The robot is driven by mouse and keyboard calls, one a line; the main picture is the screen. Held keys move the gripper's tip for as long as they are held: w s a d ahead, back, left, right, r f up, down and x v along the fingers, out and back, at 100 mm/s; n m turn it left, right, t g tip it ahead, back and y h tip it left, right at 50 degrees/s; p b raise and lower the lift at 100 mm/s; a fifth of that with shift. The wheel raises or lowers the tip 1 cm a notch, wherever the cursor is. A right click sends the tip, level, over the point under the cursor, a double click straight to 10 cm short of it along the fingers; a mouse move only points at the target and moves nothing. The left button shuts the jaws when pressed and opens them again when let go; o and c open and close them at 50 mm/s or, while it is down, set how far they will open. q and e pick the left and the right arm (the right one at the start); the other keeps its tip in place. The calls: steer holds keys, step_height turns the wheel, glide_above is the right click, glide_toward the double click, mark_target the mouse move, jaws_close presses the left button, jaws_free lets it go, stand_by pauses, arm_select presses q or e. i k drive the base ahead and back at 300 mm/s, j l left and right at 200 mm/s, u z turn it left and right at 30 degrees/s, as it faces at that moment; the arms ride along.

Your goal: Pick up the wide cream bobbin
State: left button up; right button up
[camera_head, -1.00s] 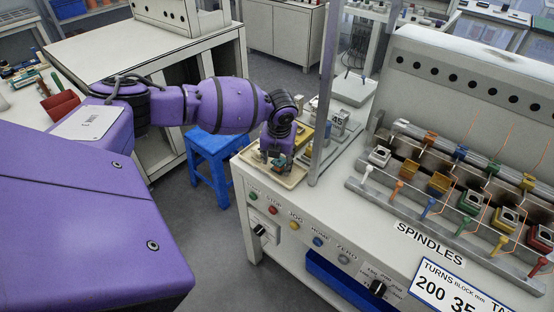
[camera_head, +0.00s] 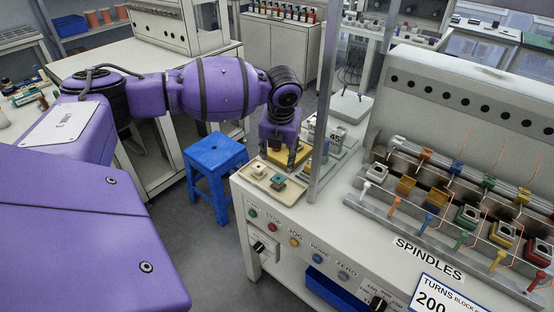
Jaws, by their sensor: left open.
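A small cream bobbin (camera_head: 258,170) sits at the left of a shallow beige tray (camera_head: 256,182) on the near left corner of the machine bench. A green-teal bobbin (camera_head: 278,181) sits beside it in the same tray. My left gripper (camera_head: 278,160) points down just behind the two bobbins, apart from the cream one, open with nothing seen between its fingers. Its fingertips are small and partly dark. A whitish block bobbin (camera_head: 379,173) is on the spindle row at the right; I cannot tell its width against the tray one. My right gripper is out of view.
A yellow block or pad (camera_head: 290,158) lies behind the tray by the gripper. A grey upright post (camera_head: 325,110) stands close to the right of the tray. Several coloured bobbins fill the spindle row. A blue stool (camera_head: 214,160) stands on the floor at left.

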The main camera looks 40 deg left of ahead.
mark_target(259, 168)
steer(key=u, duration=1.25)
